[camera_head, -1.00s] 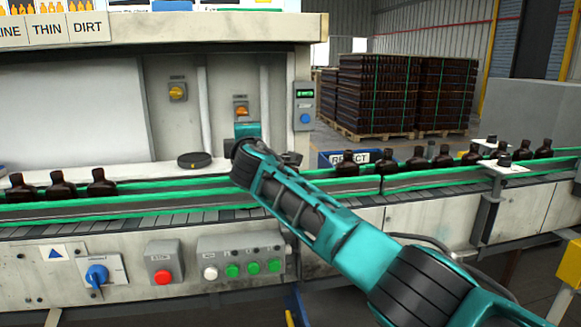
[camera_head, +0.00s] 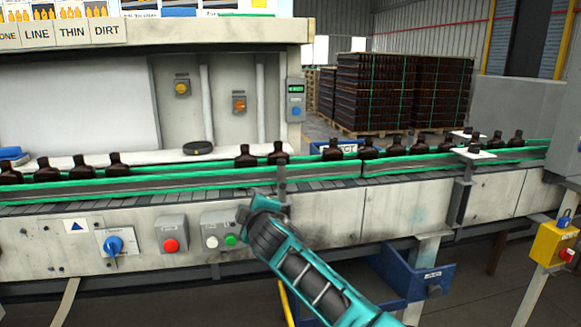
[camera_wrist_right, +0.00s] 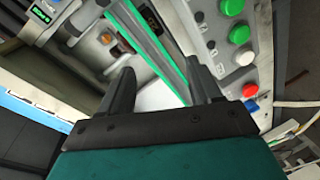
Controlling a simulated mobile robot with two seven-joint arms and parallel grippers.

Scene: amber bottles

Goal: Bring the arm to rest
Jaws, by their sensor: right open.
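My right arm (camera_head: 305,275) is teal and black and comes in from the lower right in the head view. Its wrist end is in front of the machine's front panel, below the conveyor. In the right wrist view my right gripper (camera_wrist_right: 160,75) has its two dark fingers apart, with nothing between them. The green conveyor rail (camera_wrist_right: 150,45) runs behind the fingers there. Dark amber bottles stand upright in a row on the conveyor (camera_head: 215,180), such as a bottle (camera_head: 118,163) at the left and a bottle (camera_head: 333,151) further right. My left gripper is out of view.
The panel carries a blue switch (camera_head: 114,245), a red button (camera_head: 171,245) and a white-and-green button box (camera_head: 222,233). A blue bin (camera_head: 425,282) sits below the conveyor. A yellow box (camera_head: 552,243) stands at the right. Stacked bottle pallets (camera_head: 400,92) stand behind.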

